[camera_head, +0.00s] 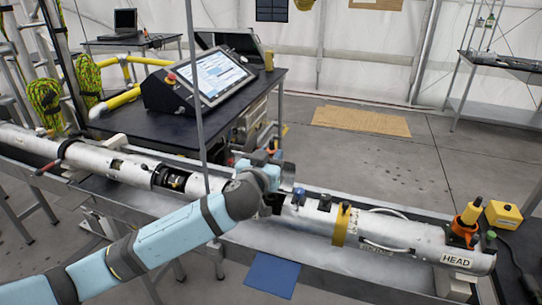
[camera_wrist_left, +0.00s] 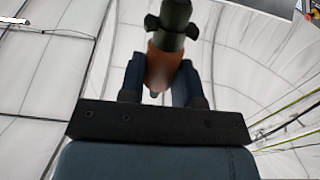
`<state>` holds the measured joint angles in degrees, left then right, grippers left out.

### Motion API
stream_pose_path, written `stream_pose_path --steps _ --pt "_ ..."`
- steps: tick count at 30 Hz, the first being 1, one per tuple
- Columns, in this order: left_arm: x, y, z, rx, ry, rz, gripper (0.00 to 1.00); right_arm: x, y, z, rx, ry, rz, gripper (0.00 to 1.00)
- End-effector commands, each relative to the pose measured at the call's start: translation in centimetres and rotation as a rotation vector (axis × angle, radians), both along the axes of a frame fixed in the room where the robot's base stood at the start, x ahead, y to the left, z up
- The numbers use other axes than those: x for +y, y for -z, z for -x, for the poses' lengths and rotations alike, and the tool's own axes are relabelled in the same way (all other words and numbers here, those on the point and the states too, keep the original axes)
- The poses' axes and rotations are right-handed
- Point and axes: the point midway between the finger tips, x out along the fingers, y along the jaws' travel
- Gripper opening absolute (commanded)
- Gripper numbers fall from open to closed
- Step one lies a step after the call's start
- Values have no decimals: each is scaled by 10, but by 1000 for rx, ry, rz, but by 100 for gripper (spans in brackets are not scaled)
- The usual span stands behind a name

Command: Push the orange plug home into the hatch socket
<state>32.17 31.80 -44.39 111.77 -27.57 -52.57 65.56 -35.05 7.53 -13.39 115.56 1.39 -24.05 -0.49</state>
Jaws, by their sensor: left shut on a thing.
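My left arm reaches in from the lower left in the head view, with its left gripper (camera_head: 270,158) just above the long silver tube (camera_head: 318,215). In the left wrist view the gripper is shut on the orange plug (camera_wrist_left: 160,66), which sits between its two dark blue fingers. A dark green-grey cylinder (camera_wrist_left: 173,28) with side lugs extends from the plug, away from my palm. In the head view my wrist and hand hide the held plug. I cannot make out the hatch socket, nor whether the plug touches it. My right gripper is out of view.
The tube lies in a metal trough (camera_head: 330,265). Behind are a console screen (camera_head: 213,76) and a black table (camera_head: 150,122). Floor at right is open.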

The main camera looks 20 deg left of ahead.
Motion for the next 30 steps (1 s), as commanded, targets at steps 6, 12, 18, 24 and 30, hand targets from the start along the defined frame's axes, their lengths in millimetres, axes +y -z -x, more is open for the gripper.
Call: stream_pose_path --steps 6,12,18,24,30 --pt "0 1 0 2 -1 0 7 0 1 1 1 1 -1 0" --pt "0 12 1 2 -1 -1 7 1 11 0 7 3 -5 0" --pt "0 31 1 3 -1 0 7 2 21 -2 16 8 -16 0" --pt "0 50 1 3 -2 -1 7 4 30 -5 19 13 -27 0" --pt "0 58 1 1 -1 -2 7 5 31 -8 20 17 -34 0"
